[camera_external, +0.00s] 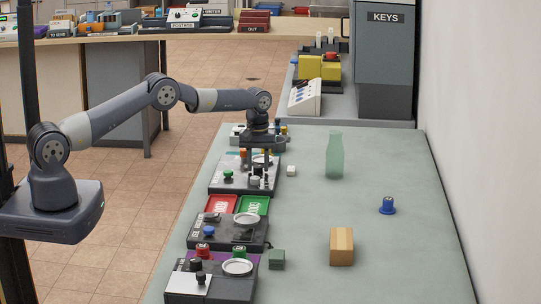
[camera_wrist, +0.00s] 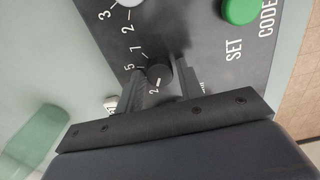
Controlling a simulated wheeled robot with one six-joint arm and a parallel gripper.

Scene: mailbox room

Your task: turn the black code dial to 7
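The black code dial (camera_wrist: 160,74) is a small round knob on a dark panel (camera_wrist: 205,35), with a short white mark near its lower edge. White numerals ring it; some are hidden by my fingers, and I cannot tell the exact setting. My gripper (camera_wrist: 161,78) has one finger on each side of the dial, with a small gap visible on the right; contact on the left is unclear. In the external view my gripper (camera_external: 259,172) points down over the right part of the panel (camera_external: 240,186), where the dial is hard to make out.
Red and green trays (camera_external: 252,205) and more panels lie nearer the camera. A small white cube (camera_external: 291,171) and a green bottle (camera_external: 334,156) stand to the right.

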